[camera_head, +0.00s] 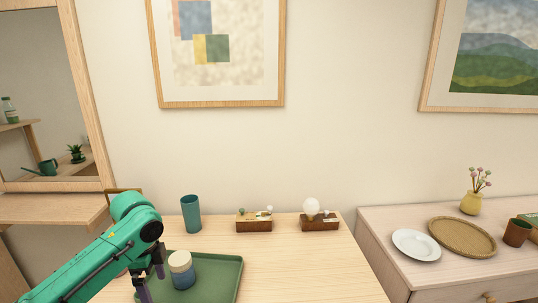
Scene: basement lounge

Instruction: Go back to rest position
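My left gripper (150,278) hangs over the left part of the green tray (228,277), pointing down. Its two dark fingers stand apart with nothing seen between them. A jar or cup with a cream top and blue lower part (181,271) stands upright on the tray, just right of the fingers; a small gap or light contact cannot be told apart. My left arm (95,262) reaches in from the lower left and hides the tray's left side. My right gripper is not in view.
A teal cup (191,214) stands behind the tray. Two wooden blocks with small decorations (254,224) (320,223) stand at the table's back. A right-hand cabinet holds a white plate (416,244), woven tray (461,237), yellow vase (471,204) and brown cup (517,232). The table's right front is clear.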

